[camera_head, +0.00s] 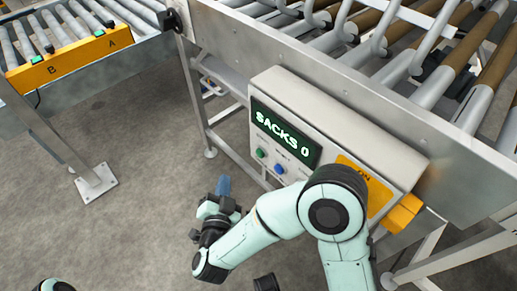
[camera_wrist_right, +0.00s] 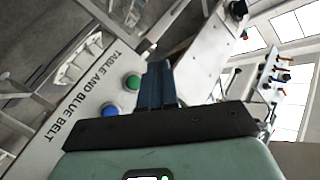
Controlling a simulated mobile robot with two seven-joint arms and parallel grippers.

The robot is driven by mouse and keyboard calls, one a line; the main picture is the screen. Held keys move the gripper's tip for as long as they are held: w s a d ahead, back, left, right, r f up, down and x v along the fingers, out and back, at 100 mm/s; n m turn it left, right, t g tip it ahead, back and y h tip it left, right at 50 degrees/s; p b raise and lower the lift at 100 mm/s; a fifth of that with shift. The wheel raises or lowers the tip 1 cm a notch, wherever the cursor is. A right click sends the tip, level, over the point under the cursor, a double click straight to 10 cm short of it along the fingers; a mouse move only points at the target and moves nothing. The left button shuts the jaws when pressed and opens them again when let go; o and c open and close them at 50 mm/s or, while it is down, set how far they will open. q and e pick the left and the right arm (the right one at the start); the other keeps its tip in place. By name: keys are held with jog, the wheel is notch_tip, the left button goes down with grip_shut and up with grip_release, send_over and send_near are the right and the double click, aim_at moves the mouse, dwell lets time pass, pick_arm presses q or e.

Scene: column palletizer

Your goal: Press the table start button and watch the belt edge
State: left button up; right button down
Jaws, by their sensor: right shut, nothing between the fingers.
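A control box (camera_head: 345,120) with a lit display reading SACKS 0 hangs on the side of the roller conveyor. On its face are a green button (camera_head: 261,153) and a blue button (camera_head: 280,169). My right gripper (camera_head: 223,186) is shut and empty, to the left of the box and apart from the buttons. In the right wrist view its closed fingers (camera_wrist_right: 160,85) show beside the green button (camera_wrist_right: 133,82) and blue button (camera_wrist_right: 110,110), on a panel marked TABLE AND BLUE BELT (camera_wrist_right: 85,95). My right arm hides part of the box. My left gripper is out of view.
The roller conveyor's metal side rail (camera_head: 240,45) runs across the upper right. Another roller line with a yellow A/B panel (camera_head: 70,60) stands at upper left, its leg and foot plate (camera_head: 95,182) on the floor. The grey floor between is clear.

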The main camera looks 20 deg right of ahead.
aim_at(260, 153)
jog(key=w+d, duration=0.3)
jog(key=d, duration=0.5)
jog(key=shift+d, duration=0.15)
jog(key=shift+d, duration=0.1)
dwell(2.1)
jog(key=shift+w+d, duration=0.15)
jog(key=shift+d, duration=0.15)
jog(key=shift+w+d, duration=0.2)
jog(key=shift+d, duration=0.3)
dwell(0.8)
jog(key=shift+a, duration=0.15)
jog(key=shift+s+a, duration=0.35)
jog(key=shift+a, duration=0.4)
jog(key=shift+a, duration=0.1)
